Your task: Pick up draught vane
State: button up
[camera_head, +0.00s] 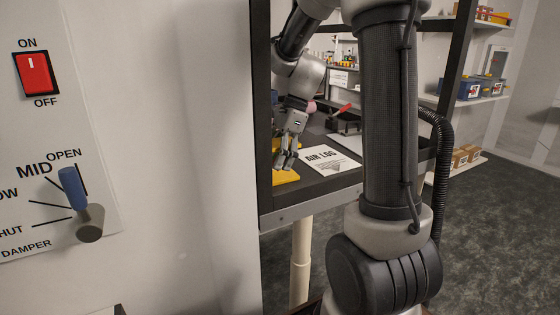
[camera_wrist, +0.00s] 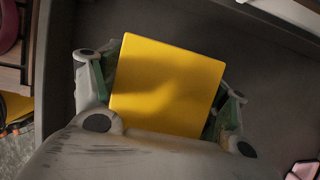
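No object in view is labelled as the draught vane, and I cannot tell for sure which one it is. A flat yellow piece (camera_wrist: 168,85) fills the middle of the wrist view, between my fingers. In the head view the yellow piece (camera_head: 285,177) shows on the dark bench, at its near left end. My gripper (camera_head: 285,160) is just above it, pointing down. In the wrist view my gripper (camera_wrist: 165,90) has its fingers spread wide, one at each side of the yellow piece. I cannot tell whether they touch it.
A white AIR LOG sheet (camera_head: 328,159) lies on the bench, right of my gripper. A dark tray with a red-handled item (camera_head: 344,109) is behind it. A wall panel with a red switch (camera_head: 34,73) and a blue damper lever (camera_head: 73,188) is at left.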

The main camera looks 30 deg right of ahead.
jog(key=shift+c, duration=0.8)
